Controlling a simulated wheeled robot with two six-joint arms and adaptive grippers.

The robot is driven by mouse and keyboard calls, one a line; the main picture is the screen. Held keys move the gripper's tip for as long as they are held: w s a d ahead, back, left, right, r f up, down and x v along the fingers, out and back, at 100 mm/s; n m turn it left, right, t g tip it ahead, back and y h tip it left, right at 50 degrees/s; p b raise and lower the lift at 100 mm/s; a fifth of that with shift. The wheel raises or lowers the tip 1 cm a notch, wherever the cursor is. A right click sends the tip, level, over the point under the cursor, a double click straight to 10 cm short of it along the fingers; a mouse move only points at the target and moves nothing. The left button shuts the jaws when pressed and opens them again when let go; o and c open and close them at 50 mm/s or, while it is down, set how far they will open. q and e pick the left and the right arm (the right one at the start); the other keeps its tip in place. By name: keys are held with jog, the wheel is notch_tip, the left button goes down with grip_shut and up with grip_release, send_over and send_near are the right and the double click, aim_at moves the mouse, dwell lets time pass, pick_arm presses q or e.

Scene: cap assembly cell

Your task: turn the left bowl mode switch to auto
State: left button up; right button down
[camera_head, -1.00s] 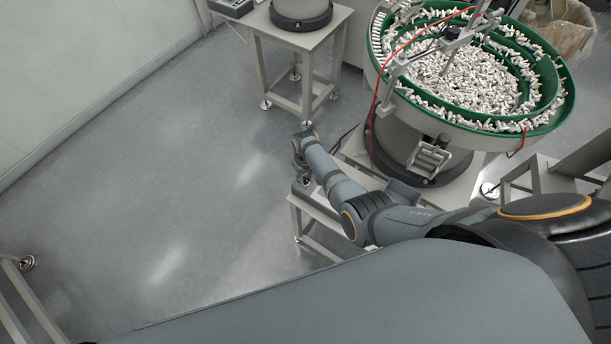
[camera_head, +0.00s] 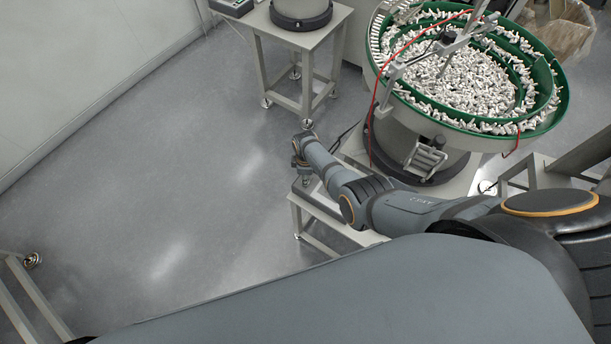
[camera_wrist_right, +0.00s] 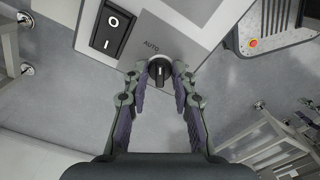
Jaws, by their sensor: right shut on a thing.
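The mode switch (camera_wrist_right: 160,72) is a round black knob with a pale mark, on a light grey control panel (camera_wrist_right: 185,20) in the right wrist view. The mark runs roughly up and down in the picture. The word AUTO is printed just above and slightly left of the knob. My right gripper (camera_wrist_right: 168,76) is shut on the knob, with one finger on each side. In the head view my right arm reaches down beside the bowl feeder (camera_head: 465,125); the switch cannot be made out there. My left gripper is not in view.
A black rocker switch (camera_wrist_right: 112,28) sits on the panel, left of the knob. A box with a red button (camera_wrist_right: 253,43) is at the upper right. A small table (camera_head: 300,35) stands behind my arm in the head view.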

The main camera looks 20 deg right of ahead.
jog(key=shift+n, duration=1.5)
jog(key=c, duration=1.1)
grip_release()
jog(key=shift+r, duration=0.25)
notch_tip(320, 180, up, 12)
jog(key=shift+f, duration=0.25)
